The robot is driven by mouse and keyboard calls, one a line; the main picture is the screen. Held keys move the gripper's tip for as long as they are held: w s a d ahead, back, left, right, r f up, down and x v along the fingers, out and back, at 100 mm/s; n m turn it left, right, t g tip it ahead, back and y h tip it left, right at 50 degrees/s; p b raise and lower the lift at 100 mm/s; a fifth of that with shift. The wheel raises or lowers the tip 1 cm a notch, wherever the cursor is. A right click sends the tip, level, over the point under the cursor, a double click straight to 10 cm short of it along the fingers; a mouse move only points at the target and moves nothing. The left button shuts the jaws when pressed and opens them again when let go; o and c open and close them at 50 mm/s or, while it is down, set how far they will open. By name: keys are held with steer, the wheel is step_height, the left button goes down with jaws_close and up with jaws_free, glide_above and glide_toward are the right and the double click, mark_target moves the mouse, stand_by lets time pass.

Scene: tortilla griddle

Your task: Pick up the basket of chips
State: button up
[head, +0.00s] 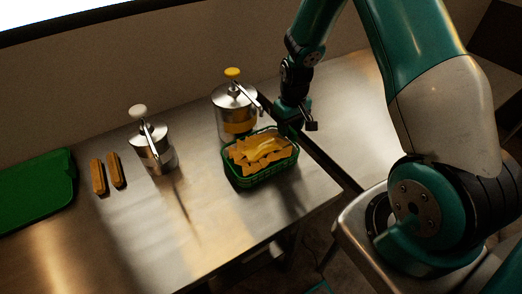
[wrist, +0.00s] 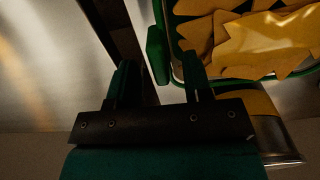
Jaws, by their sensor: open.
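The green basket (head: 250,181) is filled with yellow-orange chips (head: 262,150) and stands upright on the metal counter. My gripper (head: 291,128) is at the basket's back right side, seen from the head. In the wrist view my gripper (wrist: 157,66) has its two dark green fingers apart. A green upright piece at the basket's edge (wrist: 157,52) appears between and just ahead of the fingertips; I cannot tell whether they touch it. The chips (wrist: 245,40) fill the upper right of that view. The basket's far end is cut off there.
A metal dispenser with a yellow knob (head: 229,112) stands close behind the basket. Another with a white knob (head: 152,152) stands left. Two orange-brown bars (head: 106,174) and a green board (head: 38,190) lie farther left. Counter in front of the basket is clear.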

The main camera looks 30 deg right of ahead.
steer(key=shift+f, duration=0.4)
steer(key=shift+c, duration=0.3)
jaws_close()
steer(key=shift+r, duration=0.1)
